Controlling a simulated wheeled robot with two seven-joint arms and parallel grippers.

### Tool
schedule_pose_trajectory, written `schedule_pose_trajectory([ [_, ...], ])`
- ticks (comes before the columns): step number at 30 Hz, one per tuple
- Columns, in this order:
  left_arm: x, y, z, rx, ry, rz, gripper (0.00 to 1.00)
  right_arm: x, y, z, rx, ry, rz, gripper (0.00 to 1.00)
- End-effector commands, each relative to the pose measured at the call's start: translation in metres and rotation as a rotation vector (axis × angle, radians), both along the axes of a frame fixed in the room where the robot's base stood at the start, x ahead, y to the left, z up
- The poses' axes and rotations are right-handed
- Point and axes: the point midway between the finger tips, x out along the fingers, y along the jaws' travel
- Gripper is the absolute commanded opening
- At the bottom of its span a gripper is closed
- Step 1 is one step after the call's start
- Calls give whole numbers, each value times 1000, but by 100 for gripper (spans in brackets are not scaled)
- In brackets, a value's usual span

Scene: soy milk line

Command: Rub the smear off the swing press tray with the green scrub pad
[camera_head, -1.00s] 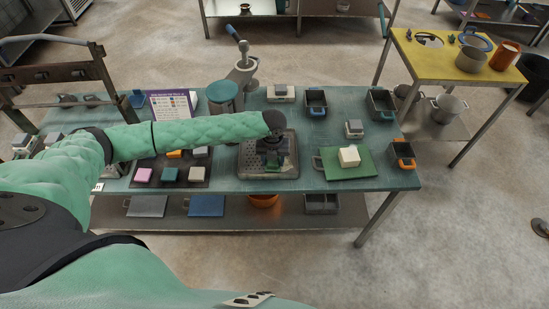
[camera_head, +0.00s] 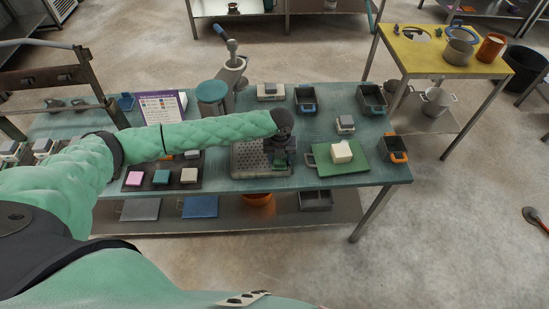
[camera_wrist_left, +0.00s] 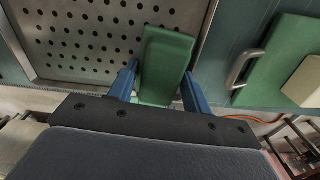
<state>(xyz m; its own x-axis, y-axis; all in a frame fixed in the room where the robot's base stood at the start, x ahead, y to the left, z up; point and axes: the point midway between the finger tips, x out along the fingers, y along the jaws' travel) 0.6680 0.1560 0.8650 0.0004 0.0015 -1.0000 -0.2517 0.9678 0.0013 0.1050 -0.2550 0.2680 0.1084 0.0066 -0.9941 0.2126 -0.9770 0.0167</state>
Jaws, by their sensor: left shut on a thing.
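The swing press tray (camera_head: 246,161) is a grey perforated metal plate on the teal table; its holes fill the upper left of the left wrist view (camera_wrist_left: 90,40). My left gripper (camera_head: 281,163) is over the tray's right side. In the left wrist view my left gripper (camera_wrist_left: 159,78) has its blue fingers shut on the green scrub pad (camera_wrist_left: 165,58). The pad lies over the tray's right edge area; whether it touches the surface I cannot tell. No smear can be made out; the pad, hand and arm cover part of the tray. My right gripper is out of view.
A green board (camera_head: 326,164) with a white block (camera_head: 341,151) and a metal handle is close right of the tray. A dark mat with several coloured blocks (camera_head: 161,177) is to the left. The press column (camera_head: 233,72) and a teal-topped stool-like piece (camera_head: 212,92) stand behind.

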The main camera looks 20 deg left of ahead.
Motion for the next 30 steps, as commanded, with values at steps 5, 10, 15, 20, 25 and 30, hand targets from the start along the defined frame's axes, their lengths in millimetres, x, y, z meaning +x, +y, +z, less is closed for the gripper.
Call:
schedule_pose_trajectory([
  [5, 0, -4, -3, -2, 0, -1, 24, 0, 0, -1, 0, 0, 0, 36],
  [10, 0, -5, -2, -2, 0, -1, 24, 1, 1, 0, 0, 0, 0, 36],
  [15, 0, -5, 6, -4, 0, -2, 24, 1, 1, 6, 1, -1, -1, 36],
  [20, 1, -6, 21, -6, -2, -3, 24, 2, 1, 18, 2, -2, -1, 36],
  [25, 1, -5, 36, -5, -2, -3, 24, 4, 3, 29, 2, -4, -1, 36],
  [30, 1, -4, 45, -3, -2, -2, 24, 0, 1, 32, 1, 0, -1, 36],
])
